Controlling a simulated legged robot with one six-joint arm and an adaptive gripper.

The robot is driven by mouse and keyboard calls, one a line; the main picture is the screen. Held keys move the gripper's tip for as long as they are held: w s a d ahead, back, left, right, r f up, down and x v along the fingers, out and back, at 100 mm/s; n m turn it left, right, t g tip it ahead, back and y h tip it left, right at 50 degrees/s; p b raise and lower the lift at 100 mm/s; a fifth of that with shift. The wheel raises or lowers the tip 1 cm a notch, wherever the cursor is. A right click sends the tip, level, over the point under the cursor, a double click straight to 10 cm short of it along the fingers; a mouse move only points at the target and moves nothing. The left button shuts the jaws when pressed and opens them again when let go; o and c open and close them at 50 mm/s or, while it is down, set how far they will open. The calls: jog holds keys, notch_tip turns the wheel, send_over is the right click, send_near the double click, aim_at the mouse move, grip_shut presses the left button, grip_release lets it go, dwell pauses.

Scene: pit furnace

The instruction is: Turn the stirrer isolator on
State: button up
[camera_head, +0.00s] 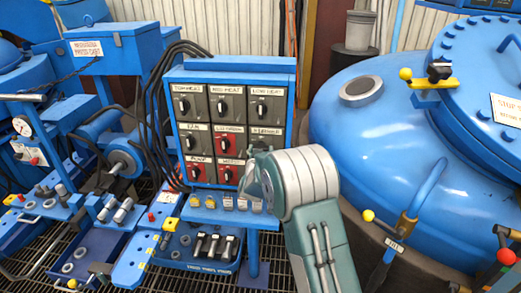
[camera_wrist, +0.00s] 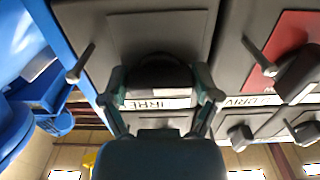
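The stirrer isolator (camera_head: 265,140) is a grey switch box at the right of the middle row on the blue switch panel. Its label reads as STIRRER, and my gripper partly covers its lower part. My gripper (camera_head: 256,167) is in front of it, with the arm coming from the lower right. In the wrist view, the fingers of my gripper (camera_wrist: 161,92) stand wide apart, one on each side of the isolator's dark knob (camera_wrist: 160,72). Part of the label (camera_wrist: 163,103) shows between them. Whether the fingers touch the knob is unclear, and the knob's exact angle is hidden.
Other isolators surround it, including a red-faced one (camera_head: 229,138) to its left and LOW HEAT (camera_head: 265,104) above. A shelf (camera_head: 230,215) with small parts juts out below the panel. The large blue furnace lid (camera_head: 375,115) is to the right. Black cables hang at the panel's left.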

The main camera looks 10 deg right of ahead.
dwell(0.4)
jog(key=m, duration=0.4)
jog(key=shift+m, duration=0.4)
jog(key=m, duration=0.4)
jog(key=shift+m, duration=0.3)
jog(key=m, duration=0.5)
jog(key=shift+m, duration=1.7)
jog(key=shift+f, duration=0.15)
jog(key=o, duration=1)
jog(key=shift+c, duration=0.2)
